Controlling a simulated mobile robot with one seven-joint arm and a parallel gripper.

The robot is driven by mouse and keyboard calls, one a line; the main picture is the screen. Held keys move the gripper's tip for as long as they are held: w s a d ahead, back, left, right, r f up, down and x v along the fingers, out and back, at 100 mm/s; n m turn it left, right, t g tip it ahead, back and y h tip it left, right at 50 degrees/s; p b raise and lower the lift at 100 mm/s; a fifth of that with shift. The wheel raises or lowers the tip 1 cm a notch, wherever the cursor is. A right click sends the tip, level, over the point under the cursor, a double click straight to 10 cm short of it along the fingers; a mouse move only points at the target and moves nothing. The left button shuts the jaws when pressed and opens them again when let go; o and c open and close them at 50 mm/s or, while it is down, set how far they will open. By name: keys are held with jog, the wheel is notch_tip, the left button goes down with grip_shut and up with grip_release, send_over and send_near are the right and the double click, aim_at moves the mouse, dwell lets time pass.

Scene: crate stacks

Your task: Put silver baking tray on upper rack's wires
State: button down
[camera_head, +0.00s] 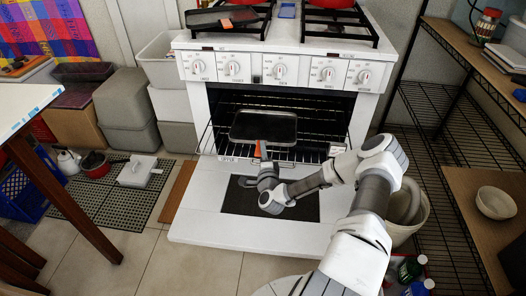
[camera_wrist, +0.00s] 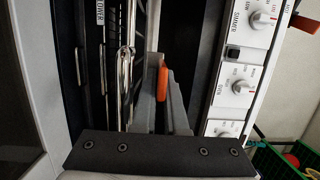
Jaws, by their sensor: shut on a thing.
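The silver baking tray (camera_head: 263,127), with a dark-looking face, is in the mouth of the open oven. My gripper (camera_head: 262,163) is at the tray's front edge, over the open door, and is shut on the tray by an orange piece there. The wrist view shows my gripper (camera_wrist: 163,100) with the orange piece between its fingers. Rack wires (camera_head: 307,142) show around the tray, and they run close beside my fingers in the wrist view (camera_wrist: 126,75). I cannot tell whether the tray touches the wires. A "LOWER" label shows in the wrist view.
The oven door (camera_head: 205,228) lies open below my arm. Control knobs (camera_head: 278,71) line the panel above the opening. Pans stand on the stove top (camera_head: 285,35). A wire shelf (camera_head: 430,105) stands at the right, and a pale bin (camera_head: 408,208) is beside the door.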

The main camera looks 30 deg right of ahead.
jog(key=shift+r, duration=0.15)
jog(key=c, duration=1.2)
grip_release()
jog(key=shift+f, duration=0.2)
jog(key=shift+c, duration=0.2)
jog(key=shift+r, duration=0.25)
jog(key=p+v, duration=0.3)
jog(key=v, duration=0.9)
